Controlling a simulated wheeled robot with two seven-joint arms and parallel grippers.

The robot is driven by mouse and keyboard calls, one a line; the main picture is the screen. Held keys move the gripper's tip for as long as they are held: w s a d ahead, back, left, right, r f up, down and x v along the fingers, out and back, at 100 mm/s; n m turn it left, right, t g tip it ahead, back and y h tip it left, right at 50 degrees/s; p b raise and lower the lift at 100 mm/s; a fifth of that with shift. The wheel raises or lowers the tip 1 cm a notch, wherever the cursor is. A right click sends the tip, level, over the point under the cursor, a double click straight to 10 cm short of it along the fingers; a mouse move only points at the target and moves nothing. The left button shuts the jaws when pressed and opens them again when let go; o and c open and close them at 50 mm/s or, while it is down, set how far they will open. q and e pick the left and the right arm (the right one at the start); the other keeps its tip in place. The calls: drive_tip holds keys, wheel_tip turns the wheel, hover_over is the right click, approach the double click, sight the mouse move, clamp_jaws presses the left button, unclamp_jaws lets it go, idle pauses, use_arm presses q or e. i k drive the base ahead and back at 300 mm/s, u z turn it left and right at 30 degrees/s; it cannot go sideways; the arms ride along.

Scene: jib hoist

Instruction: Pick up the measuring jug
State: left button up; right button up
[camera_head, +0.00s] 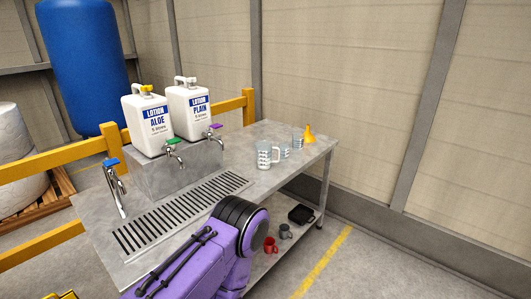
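The measuring jug (264,156) is clear with dark markings and a handle on its right side. It stands upright on the grey metal bench (240,155), right of the drain grate. A purple arm link of mine with a black ringed joint crosses the lower middle of the view, in front of the bench and nearer to me than the jug.
Smaller clear measuring cups (284,151) and a yellow funnel (309,135) stand behind the jug. Two lotion containers, aloe (150,122) and plain (190,110), stand on a raised block with taps. Mugs (270,245) sit on the lower shelf. A yellow rail (50,155) runs behind.

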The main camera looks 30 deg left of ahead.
sight(268, 156)
drive_tip(key=u, duration=0.55)
drive_tip(key=i, duration=0.7)
drive_tip(key=u, duration=0.75)
